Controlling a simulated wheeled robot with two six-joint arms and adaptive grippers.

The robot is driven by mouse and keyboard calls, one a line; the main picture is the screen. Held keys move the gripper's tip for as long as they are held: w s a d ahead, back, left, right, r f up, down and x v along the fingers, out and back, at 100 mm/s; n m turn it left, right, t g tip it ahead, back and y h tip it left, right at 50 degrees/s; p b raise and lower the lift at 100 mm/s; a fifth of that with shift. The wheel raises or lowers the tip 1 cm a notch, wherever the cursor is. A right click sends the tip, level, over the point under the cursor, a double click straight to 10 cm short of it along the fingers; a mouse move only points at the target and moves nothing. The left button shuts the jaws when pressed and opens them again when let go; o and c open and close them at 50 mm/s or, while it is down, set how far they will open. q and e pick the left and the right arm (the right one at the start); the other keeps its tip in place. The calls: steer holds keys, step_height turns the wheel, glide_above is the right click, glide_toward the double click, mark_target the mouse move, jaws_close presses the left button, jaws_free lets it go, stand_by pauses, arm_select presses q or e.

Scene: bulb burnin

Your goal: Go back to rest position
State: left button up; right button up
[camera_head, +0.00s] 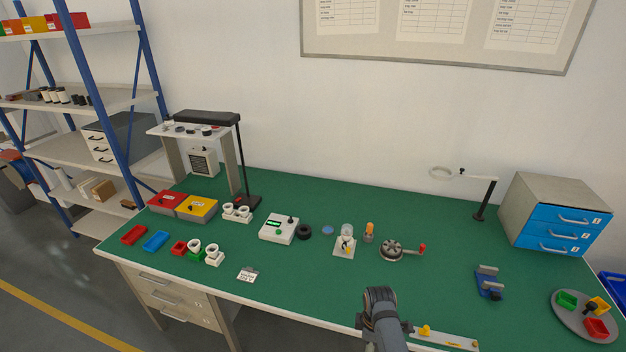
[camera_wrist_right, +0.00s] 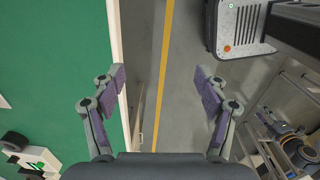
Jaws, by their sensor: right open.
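My right gripper (camera_wrist_right: 160,77) is open in the right wrist view, with its two purple-padded fingers wide apart and nothing between them. It is over the front edge of the green-topped bench (camera_wrist_right: 60,80), with grey floor below the gap. In the head view, a dark grey part of an arm (camera_head: 381,308), most likely my right one, rises at the bottom centre by the front edge. Its fingers cannot be made out there. My left gripper is not in view.
On the bench stand a tester box (camera_head: 278,228), a black ring (camera_head: 304,232), a crank device (camera_head: 392,250), a blue drawer cabinet (camera_head: 555,215) and a round tray (camera_head: 560,324). A pale strip (camera_head: 447,338) lies just right of the arm. The middle front of the bench is clear.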

steer(key=s+d+f+m+b, duration=0.35)
steer(key=s+f, duration=0.55)
steer(key=f, duration=0.5)
steer(key=s+d+f+m+b, duration=0.25)
steer(key=s+f+m, duration=0.25)
steer(key=s+f, duration=0.65)
steer(key=s+d+f+m+b, duration=0.2)
steer(key=s+f, duration=0.4)
steer(key=s, duration=0.3)
steer(key=s+d+f+m+t+b, duration=0.1)
steer(key=s+d+f+m+b, duration=0.1)
steer(key=s+d+f+m, duration=0.2)
steer(key=s+f+m, duration=0.1)
steer(key=s+f, duration=0.2)
steer(key=s, duration=0.2)
steer(key=shift+h, duration=0.3)
steer(key=shift+s+f, duration=0.1)
